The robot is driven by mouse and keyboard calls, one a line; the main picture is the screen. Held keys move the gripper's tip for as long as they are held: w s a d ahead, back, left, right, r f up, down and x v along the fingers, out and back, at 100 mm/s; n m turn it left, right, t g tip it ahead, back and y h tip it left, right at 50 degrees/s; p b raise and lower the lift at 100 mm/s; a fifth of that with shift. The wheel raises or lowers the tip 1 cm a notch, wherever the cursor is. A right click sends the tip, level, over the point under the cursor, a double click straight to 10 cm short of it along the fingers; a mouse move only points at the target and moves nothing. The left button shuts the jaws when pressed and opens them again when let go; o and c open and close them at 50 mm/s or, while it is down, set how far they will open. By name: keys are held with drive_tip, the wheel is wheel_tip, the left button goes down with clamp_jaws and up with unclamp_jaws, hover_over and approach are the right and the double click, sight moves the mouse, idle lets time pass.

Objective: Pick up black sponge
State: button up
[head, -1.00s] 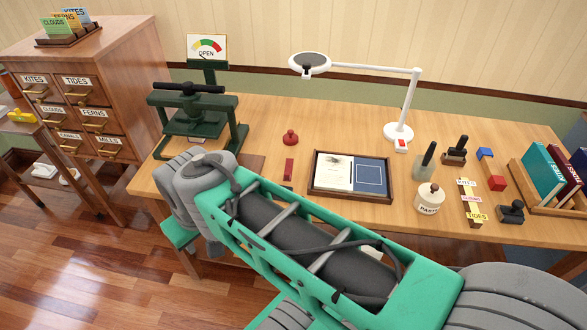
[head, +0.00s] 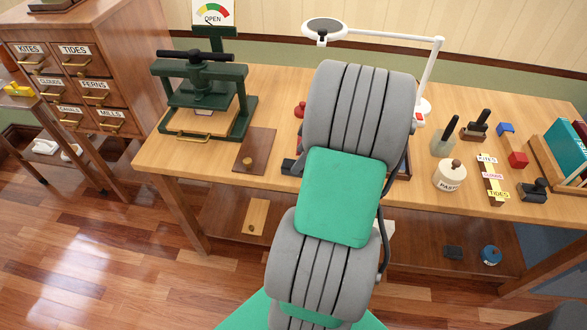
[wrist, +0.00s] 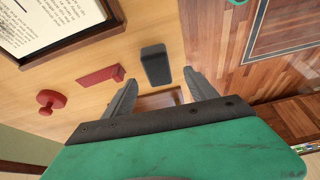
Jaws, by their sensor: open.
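The black sponge (wrist: 156,64) is a dark rounded block lying on the wooden table in the wrist view, just beyond the fingertips and between their lines. In the head view a dark block (head: 289,166), seemingly the same one, shows at the left edge of my arm, partly hidden. My gripper (wrist: 160,77) is open and empty, its two grey fingers spread either side of the sponge's near end, apart from it. In the head view my arm hides the gripper.
A red block (wrist: 100,76) and a red knobbed stamp (wrist: 50,101) lie left of the sponge. A framed tray (wrist: 66,45) is close by. The green press (head: 205,95) stands left on the table.

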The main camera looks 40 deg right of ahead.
drive_tip(key=x, duration=0.5)
drive_tip(key=shift+w+d+f+p, duration=0.1)
drive_tip(key=shift+w+f+p, duration=0.05)
drive_tip(key=shift+p, duration=0.15)
drive_tip(key=shift+c, duration=0.4)
drive_tip(key=c, duration=1.4)
